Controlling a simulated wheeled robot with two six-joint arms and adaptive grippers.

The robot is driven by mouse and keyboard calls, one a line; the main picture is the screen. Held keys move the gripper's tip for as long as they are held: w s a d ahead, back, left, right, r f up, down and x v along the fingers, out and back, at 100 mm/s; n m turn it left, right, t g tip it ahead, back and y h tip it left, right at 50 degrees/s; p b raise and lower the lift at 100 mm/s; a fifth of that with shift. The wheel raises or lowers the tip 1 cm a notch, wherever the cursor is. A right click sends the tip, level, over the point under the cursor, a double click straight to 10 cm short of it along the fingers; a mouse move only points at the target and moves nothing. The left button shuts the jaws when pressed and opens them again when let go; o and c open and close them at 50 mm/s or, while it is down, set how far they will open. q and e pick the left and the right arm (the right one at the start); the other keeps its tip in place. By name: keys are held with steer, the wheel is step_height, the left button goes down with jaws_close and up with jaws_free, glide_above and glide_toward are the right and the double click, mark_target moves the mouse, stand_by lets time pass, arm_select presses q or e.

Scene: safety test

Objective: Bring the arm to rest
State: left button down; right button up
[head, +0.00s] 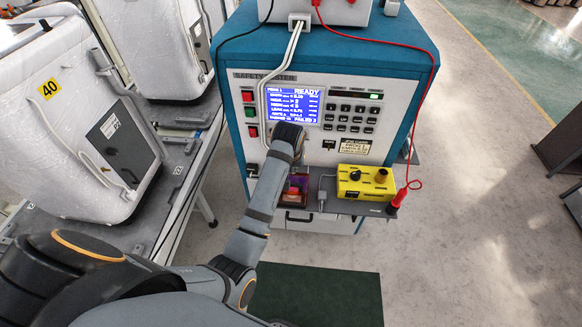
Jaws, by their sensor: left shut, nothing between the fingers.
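My left arm (256,215) comes in from the lower left and reaches up to the front of the safety tester (370,78). My left gripper (298,162) is at the arm's far end, in front of the panel just below the screen (293,104). It is shut and holds nothing. The wrist partly hides the gripper, and I cannot tell whether it touches the panel. The screen reads READY on its top line. My right gripper is not in view.
A small box with a red top (293,188) and a yellow box with black knobs (366,182) sit on the tester's front shelf. White-wrapped units (75,120) stand left. The floor on the right (470,200) is clear.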

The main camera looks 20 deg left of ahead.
arm_select(q)
steer(key=shift+r, duration=0.25)
steer(key=shift+s, duration=0.1)
steer(key=s+a+f+m+g+b, duration=0.1)
steer(key=s+f, duration=0.3)
steer(key=f, duration=0.7)
steer(key=s+f+m+b, duration=0.1)
steer(key=s+f, duration=0.4)
steer(key=f, duration=0.6)
steer(key=s+a+f+m+g+b, duration=0.1)
steer(key=s+f, duration=0.3)
steer(key=f, duration=0.7)
steer(key=s+a+f, duration=0.1)
steer(key=s+f, duration=0.5)
steer(key=s, duration=0.4)
steer(key=s+a+f+b, duration=0.1)
steer(key=s+a+f, duration=0.1)
steer(key=s+f, duration=0.4)
steer(key=s+a+f+b, duration=0.1)
steer(key=s+f, duration=0.4)
steer(key=s, duration=1)
steer(key=shift+s+a+f+m+g, duration=0.15)
steer(key=shift+a+f+m+g, duration=0.2)
steer(key=shift+a, duration=0.35)
